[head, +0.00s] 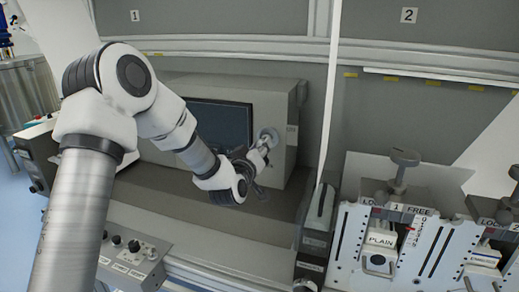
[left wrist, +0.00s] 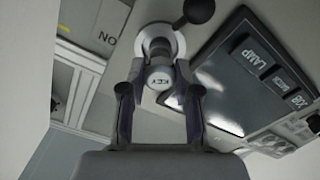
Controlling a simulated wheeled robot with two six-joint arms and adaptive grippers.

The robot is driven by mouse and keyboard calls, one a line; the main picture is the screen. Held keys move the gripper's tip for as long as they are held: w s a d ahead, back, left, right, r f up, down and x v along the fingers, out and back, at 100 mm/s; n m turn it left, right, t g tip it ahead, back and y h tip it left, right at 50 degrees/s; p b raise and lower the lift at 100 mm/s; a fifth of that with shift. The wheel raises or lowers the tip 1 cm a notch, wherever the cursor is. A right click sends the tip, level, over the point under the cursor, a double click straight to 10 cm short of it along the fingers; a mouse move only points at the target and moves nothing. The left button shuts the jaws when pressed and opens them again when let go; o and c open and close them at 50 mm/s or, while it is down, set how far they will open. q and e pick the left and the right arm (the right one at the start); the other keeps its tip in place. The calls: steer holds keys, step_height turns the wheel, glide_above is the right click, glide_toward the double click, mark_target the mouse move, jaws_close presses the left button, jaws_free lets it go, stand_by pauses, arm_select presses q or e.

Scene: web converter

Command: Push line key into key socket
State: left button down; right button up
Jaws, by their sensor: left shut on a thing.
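The line key (left wrist: 160,77) is a pale round-ended piece marked KEY, seen end-on in the left wrist view. My left gripper (left wrist: 159,68) is shut on it, one finger on each side. In the head view the gripper (head: 257,157) is at the right part of the grey box front, beside the screen. The key socket (left wrist: 151,40) is a pale round fitting just beyond the key, which covers part of it. It also shows in the head view (head: 268,136). I cannot tell whether the key is inside it. My right gripper is not in view.
A dark screen (head: 222,122) is set in the grey box (head: 292,103) beside the socket. A dark ball-ended knob (left wrist: 198,9) stands close to the socket. A control box (head: 130,262) is at the front. White units with clamps (head: 398,178) stand to the right.

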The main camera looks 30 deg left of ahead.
arm_select(q)
steer(key=c, duration=0.7)
jaws_free()
steer(key=shift+c, duration=0.2)
steer(key=v, duration=1.2)
